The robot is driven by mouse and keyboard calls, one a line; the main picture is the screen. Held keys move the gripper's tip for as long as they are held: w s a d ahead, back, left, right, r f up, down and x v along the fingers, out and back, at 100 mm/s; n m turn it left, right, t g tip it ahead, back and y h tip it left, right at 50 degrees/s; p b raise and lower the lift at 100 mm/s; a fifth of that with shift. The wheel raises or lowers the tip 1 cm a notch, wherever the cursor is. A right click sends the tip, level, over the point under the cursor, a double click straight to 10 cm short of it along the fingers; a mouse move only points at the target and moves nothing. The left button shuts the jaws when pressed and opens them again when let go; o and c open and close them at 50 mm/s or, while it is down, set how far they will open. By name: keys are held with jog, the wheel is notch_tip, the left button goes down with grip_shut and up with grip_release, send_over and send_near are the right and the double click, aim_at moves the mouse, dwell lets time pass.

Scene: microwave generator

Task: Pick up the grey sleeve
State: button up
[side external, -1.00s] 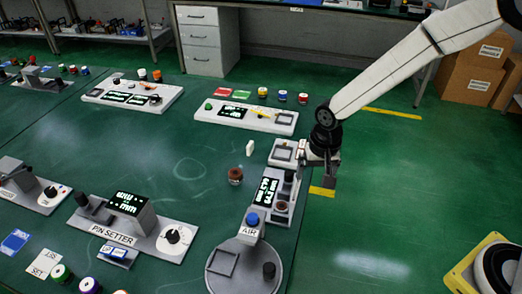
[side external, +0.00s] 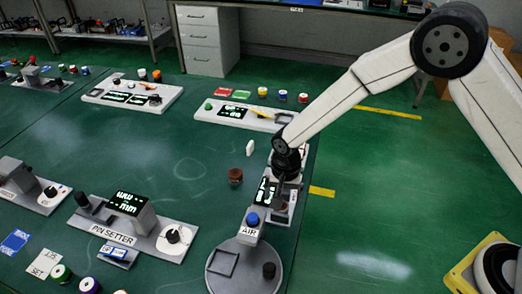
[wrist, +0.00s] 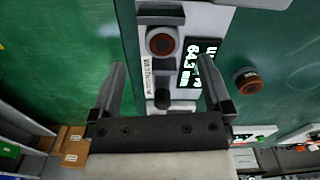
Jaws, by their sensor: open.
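I cannot say for sure which thing is the grey sleeve. A small dark grey cylinder (wrist: 162,98) stands on the white device (wrist: 215,22), below a brown-rimmed round socket (wrist: 163,42). In the wrist view my gripper (wrist: 162,67) is open and empty, with its two fingers on either side of the device's strip holding the cylinder and socket. In the side view my wrist is over the device and hides much of it, including the cylinder.
A lit display (wrist: 197,65) is beside the socket. A brown spool (side external: 235,176) stands on the green table left of the device. The AIR unit with a blue button (side external: 252,219) rises just in front. A small white piece (side external: 250,147) stands behind the spool.

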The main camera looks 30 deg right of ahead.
jog(key=shift+f, duration=0.4)
jog(key=shift+w+f, duration=0.2)
jog(key=shift+f, duration=2.35)
grip_shut()
jog(key=shift+r, duration=0.1)
jog(key=shift+r, duration=4.9)
